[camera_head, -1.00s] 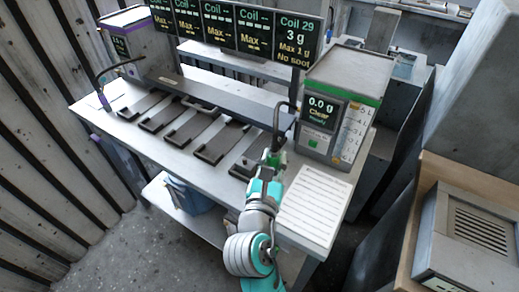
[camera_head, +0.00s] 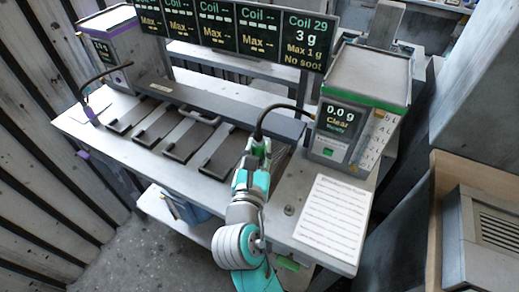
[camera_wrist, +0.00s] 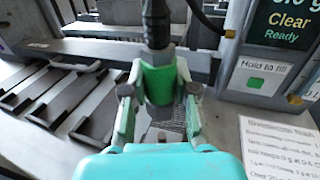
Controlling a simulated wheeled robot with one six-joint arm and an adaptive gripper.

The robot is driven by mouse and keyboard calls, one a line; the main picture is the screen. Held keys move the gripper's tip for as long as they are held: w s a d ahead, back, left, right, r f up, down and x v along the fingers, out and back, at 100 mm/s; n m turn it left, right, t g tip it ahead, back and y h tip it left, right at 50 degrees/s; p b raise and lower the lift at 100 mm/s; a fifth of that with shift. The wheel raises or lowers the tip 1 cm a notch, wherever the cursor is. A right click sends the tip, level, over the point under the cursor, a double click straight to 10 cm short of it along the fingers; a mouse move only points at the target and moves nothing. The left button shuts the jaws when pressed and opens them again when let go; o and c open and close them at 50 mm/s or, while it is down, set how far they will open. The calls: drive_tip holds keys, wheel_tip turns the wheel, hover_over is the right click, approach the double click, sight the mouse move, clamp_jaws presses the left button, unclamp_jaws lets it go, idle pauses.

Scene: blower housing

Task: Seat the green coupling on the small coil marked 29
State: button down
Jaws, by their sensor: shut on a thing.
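The green coupling (camera_wrist: 158,84) is at the end of a black hose and sits between my fingers, below a dark hose fitting, in the wrist view. My gripper (camera_wrist: 160,108) is shut on it, one finger on each side. In the head view the gripper (camera_head: 258,152) is over the right part of the bench, with the coupling (camera_head: 262,142) at its tip. The coil marked 29 cannot be made out. A finely ribbed grey patch shows partly below the coupling in the wrist view. The screen (camera_head: 304,41) reads Coil 29, 3 g, Max 1 g, No soot.
Several dark trays (camera_head: 186,139) lie along the bench to the left. The green-trimmed unit (camera_head: 368,75) at right reads 0.0 g, Clear, Ready; the black hose (camera_head: 281,108) arcs from it. A printed sheet (camera_head: 334,212) and small round fitting (camera_head: 289,210) are on the bench's right end.

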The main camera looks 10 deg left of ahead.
drive_tip(key=shift+a+f, duration=0.1)
drive_tip(key=shift+f, duration=2.05)
drive_tip(key=shift+f, duration=1.35)
drive_tip(key=c, duration=0.8)
unclamp_jaws()
drive_tip(key=shift+s, duration=0.15)
drive_tip(key=s, duration=1.1)
drive_tip(key=shift+s+a, duration=0.2)
drive_tip(key=shift+s, duration=0.2)
